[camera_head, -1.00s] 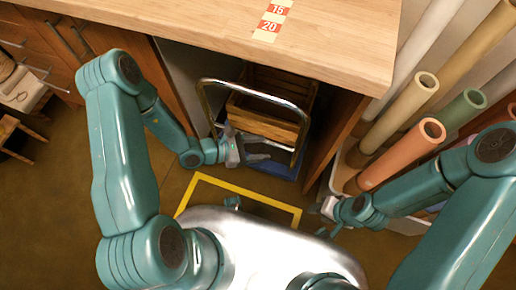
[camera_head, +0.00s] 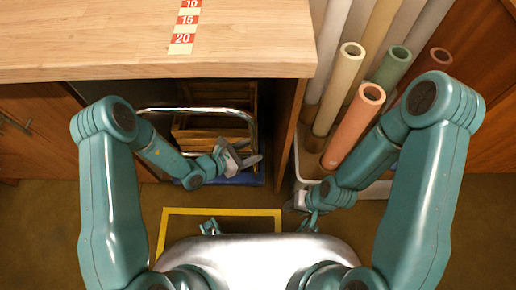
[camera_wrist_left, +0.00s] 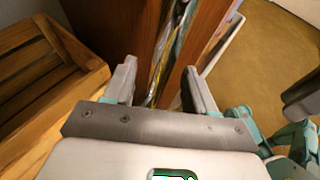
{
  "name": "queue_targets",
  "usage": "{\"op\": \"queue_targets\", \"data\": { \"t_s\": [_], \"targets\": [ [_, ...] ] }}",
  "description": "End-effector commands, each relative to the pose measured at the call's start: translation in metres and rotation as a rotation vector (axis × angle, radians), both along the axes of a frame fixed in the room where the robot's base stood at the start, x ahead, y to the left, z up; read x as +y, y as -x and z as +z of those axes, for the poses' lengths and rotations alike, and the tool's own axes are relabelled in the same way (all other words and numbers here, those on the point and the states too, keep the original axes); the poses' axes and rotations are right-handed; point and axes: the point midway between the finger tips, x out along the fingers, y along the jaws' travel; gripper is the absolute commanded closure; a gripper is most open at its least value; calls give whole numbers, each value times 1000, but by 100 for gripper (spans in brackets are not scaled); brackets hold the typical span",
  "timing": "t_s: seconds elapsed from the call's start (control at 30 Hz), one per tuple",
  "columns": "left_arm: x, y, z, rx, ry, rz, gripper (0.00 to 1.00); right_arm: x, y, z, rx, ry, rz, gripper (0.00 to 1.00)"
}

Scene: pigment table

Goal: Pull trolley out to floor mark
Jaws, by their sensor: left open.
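The trolley stands under the table, with a bent chrome handle (camera_head: 196,110), a slatted wooden crate (camera_head: 207,134) and a blue base (camera_head: 245,179). My left gripper (camera_head: 246,156) is open at the lower right upright of the handle. In the left wrist view, a shiny tube (camera_wrist_left: 164,55) shows between the spread fingers of the left gripper (camera_wrist_left: 160,88); I cannot tell whether they touch it. The yellow floor mark (camera_head: 222,211) lies in front of the trolley, partly hidden by my body. My right gripper (camera_head: 301,201) is low on the right, its fingers unclear.
The wooden tabletop (camera_head: 120,45) overhangs the trolley. A wooden side panel (camera_head: 287,125) stands just right of it. A white bin (camera_head: 374,190) with several upright rolls, one of them orange (camera_head: 353,128), is further right. Brown floor (camera_head: 100,205) is open at left.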

Motion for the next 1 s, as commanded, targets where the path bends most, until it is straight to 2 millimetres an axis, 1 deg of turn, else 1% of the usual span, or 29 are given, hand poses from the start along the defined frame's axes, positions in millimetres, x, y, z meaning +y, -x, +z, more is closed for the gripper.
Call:
{"op": "queue_targets", "data": {
  "t_s": [0.03, 0.1, 0.3, 0.63, 0.67, 0.7, 0.77, 0.8, 0.83, 1.0],
  "targets": [
    [-8, -4, -5, -2, 0, -4, 44, 0, 0, -4, 0, 0, 0, 57],
    [-16, -9, -9, 0, 0, -2, 44, 0, 0, -6, 0, 0, 0, 57],
    [-29, -18, -15, 0, 0, -1, 44, 0, 0, -10, 0, 0, 0, 57],
    [-31, -20, -15, 1, 0, 0, 44, 0, 0, -10, 0, 0, 0, 57],
    [-31, -20, -15, 1, 0, 0, 47, 0, 0, -10, 0, 0, 0, 57],
    [-31, -20, -15, 1, 0, 0, 60, 0, 0, -10, 0, 0, 0, 57],
    [-31, -20, -15, 1, 0, 0, 80, 0, 0, -10, 0, 0, 0, 57],
    [-31, -20, -15, 1, 0, 0, 93, 0, 0, -10, 0, 0, 0, 57],
    [-31, -20, -15, 1, 0, 0, 100, 0, 0, -10, 0, 0, 0, 57],
    [-31, -20, -15, 1, 0, 0, 100, 0, 0, -10, 0, 0, 0, 57]
  ]
}}
